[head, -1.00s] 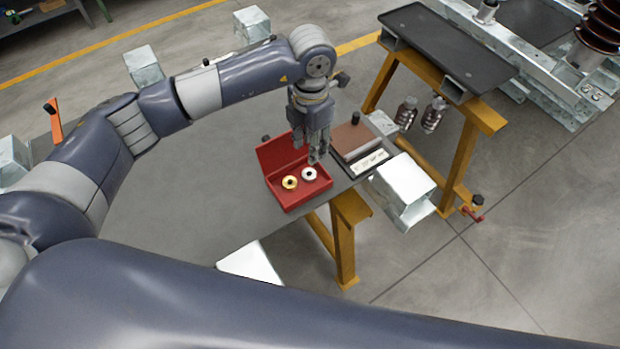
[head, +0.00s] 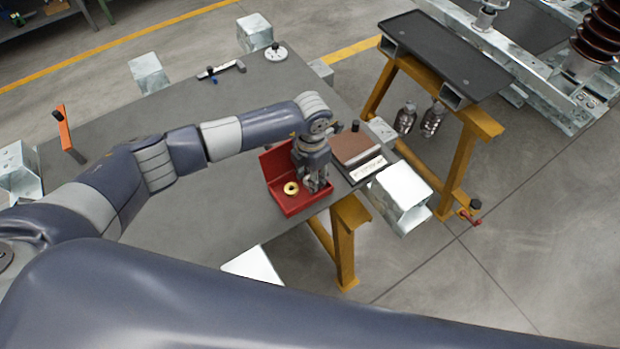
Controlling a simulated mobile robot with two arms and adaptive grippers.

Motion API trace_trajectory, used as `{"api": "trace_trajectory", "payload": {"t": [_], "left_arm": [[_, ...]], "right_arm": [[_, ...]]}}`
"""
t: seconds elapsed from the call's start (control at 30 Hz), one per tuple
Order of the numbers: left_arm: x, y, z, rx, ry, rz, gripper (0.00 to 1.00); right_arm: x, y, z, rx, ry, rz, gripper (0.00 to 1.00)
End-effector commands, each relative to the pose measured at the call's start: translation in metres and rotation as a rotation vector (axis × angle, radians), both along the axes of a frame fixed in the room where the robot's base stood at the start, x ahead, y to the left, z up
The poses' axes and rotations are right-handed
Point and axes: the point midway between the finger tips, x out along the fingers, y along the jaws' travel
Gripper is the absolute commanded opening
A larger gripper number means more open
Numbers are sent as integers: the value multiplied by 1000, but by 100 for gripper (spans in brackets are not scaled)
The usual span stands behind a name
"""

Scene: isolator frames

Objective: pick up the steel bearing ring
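An open red box (head: 291,208) sits near the right edge of the grey table. A brass-coloured ring (head: 290,188) lies in it on the left. My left gripper (head: 315,186) points down into the right part of the box, beside the brass ring. The steel bearing ring is hidden behind the gripper's fingers. I cannot tell whether the fingers are around it, touching it or shut on it. My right gripper is not in view.
A brown block (head: 350,146) and a pale labelled strip (head: 367,168) lie just right of the box. A caliper-like tool (head: 221,70) and a round gauge (head: 275,52) lie at the far side.

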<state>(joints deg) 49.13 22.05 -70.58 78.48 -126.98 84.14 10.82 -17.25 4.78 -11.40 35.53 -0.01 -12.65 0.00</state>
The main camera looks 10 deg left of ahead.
Motion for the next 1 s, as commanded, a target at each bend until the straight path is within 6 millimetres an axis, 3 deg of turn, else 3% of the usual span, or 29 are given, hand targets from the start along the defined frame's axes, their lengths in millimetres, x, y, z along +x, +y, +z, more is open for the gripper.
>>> {"api": "trace_trajectory", "payload": {"t": [0.1, 0.27, 0.67, 0.93, 1.0], "left_arm": [[0, 0, 0, 0, 0, 0, 35], [0, 0, 0, 0, 0, 0, 4], [1, 0, 4, -1, -2, 0, 4], [2, 0, 35, 0, -6, -2, 4], [-12, 4, 34, 1, 1, -2, 4]], "right_arm": [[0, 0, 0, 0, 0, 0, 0], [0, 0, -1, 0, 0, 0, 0], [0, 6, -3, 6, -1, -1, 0], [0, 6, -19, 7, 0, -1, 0], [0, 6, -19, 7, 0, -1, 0]]}}
